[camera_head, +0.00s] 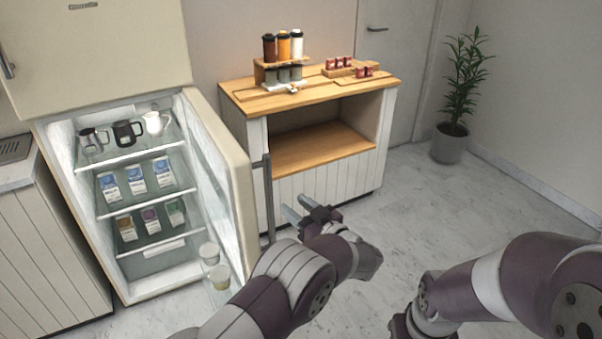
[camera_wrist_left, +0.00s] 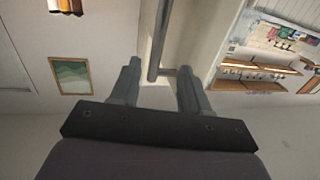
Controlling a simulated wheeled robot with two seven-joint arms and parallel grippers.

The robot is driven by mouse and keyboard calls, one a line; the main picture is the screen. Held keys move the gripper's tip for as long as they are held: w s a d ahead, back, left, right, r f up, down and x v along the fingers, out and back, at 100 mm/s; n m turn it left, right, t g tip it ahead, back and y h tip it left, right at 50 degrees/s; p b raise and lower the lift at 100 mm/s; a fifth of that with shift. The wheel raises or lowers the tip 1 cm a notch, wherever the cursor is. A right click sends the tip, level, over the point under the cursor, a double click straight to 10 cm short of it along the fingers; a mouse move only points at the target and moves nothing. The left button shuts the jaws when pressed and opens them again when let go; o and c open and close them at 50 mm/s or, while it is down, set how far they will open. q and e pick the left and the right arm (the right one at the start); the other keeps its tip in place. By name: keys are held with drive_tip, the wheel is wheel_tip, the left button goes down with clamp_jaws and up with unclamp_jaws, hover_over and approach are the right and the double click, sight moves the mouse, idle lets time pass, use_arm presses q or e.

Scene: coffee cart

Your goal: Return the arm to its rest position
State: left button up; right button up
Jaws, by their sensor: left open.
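My left gripper (camera_head: 298,209) is open and empty, near the vertical bar handle (camera_head: 268,198) on the open fridge door (camera_head: 222,165). In the left wrist view its two fingers (camera_wrist_left: 158,85) are spread apart, with the handle (camera_wrist_left: 158,40) showing beyond and between them. I cannot tell from these views how far the fingers are from the handle. My right arm (camera_head: 500,285) comes in from the right. Its gripper is not clearly visible; the arm's end is cut off at the bottom edge.
The open fridge holds pitchers (camera_head: 128,132), cartons (camera_head: 136,180) and smaller packs on its shelves. A wooden-topped cart (camera_head: 300,97) with bottles (camera_head: 283,46) stands behind the door. A potted plant (camera_head: 450,142) is at the back right. The floor (camera_head: 430,215) at right of the cart is clear.

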use_arm(q)
drive_tip(key=w+d+f+m+t+h, duration=0.1)
drive_tip(key=w+d+f+m+h, duration=0.1)
drive_tip(key=d+f+m+h, duration=0.35)
drive_tip(key=s+d+f+m+g+h+p, duration=0.1)
drive_tip(key=s+f+m+g+h+p, duration=0.2)
drive_tip(key=s+g+h, duration=0.45)
drive_tip(key=s+a+r+m+g+p, duration=0.1)
drive_tip(key=s+a+r+g, duration=0.15)
drive_tip(key=s+a, duration=0.6)
drive_tip(key=s+a+r+g+p, duration=0.15)
drive_tip(key=s+a+g, duration=0.35)
drive_tip(key=s, duration=0.7)
drive_tip(key=s+a+r+n+t+y+p, duration=0.1)
drive_tip(key=s+a+r, duration=0.4)
drive_tip(key=a+r, duration=0.2)
drive_tip(key=shift+s+a+t+p, duration=0.35)
drive_tip(key=shift+a+t+p, duration=0.05)
drive_tip(key=shift+a, duration=0.75)
drive_tip(key=shift+w, duration=0.1)
